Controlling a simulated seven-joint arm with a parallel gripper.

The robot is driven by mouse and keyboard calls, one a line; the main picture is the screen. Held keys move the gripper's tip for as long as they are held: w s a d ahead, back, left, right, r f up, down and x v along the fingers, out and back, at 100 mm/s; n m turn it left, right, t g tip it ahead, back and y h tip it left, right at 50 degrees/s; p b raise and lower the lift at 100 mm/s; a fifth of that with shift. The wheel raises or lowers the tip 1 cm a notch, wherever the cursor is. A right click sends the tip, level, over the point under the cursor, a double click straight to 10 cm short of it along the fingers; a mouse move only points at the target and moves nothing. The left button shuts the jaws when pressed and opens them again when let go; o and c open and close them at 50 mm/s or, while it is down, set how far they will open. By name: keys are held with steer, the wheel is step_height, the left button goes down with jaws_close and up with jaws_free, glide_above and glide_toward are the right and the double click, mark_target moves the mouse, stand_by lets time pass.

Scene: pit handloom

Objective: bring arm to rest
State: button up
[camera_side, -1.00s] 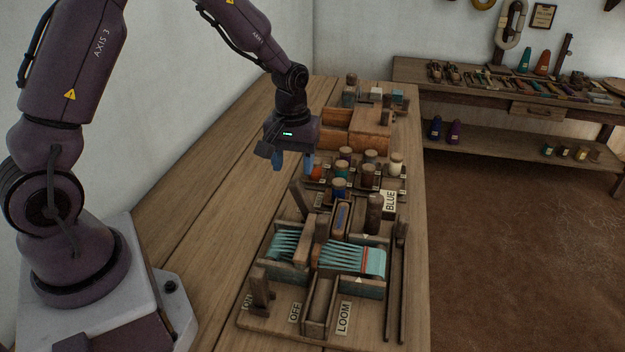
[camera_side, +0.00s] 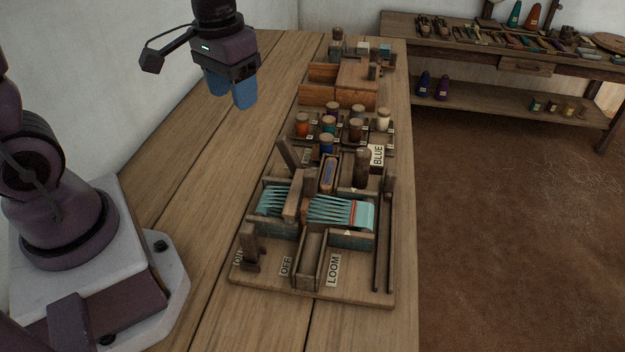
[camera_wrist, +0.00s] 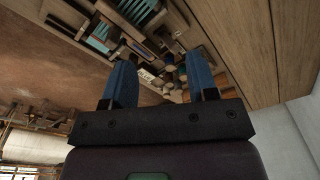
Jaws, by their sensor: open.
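My gripper (camera_side: 231,90) hangs above the left part of the wooden bench in the side view, to the left of the wooden boxes and spools. Its blue fingers point down and are apart, with nothing between them. The two blue fingers of my gripper (camera_wrist: 156,84) also show spread and empty in the wrist view. The small loom (camera_side: 310,225), with teal threads and a board labelled LOOM, stands on the bench well below and to the right of my gripper. My gripper touches nothing that I can see.
Several spools (camera_side: 329,124) stand in a rack behind the loom. Wooden boxes (camera_side: 352,85) stand farther back. The left strip of the bench (camera_side: 190,165) is clear. A white wall (camera_side: 100,75) rises along the left. A second table (camera_side: 480,62) stands at the back right.

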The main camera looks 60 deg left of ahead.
steer(key=s+d+r+m+t, duration=0.2)
steer(key=s+d+r+t, duration=0.2)
steer(key=s+r, duration=0.4)
steer(key=shift+s+r+m+t, duration=0.25)
steer(key=shift+r+m+t, duration=0.15)
steer(key=shift+r, duration=0.25)
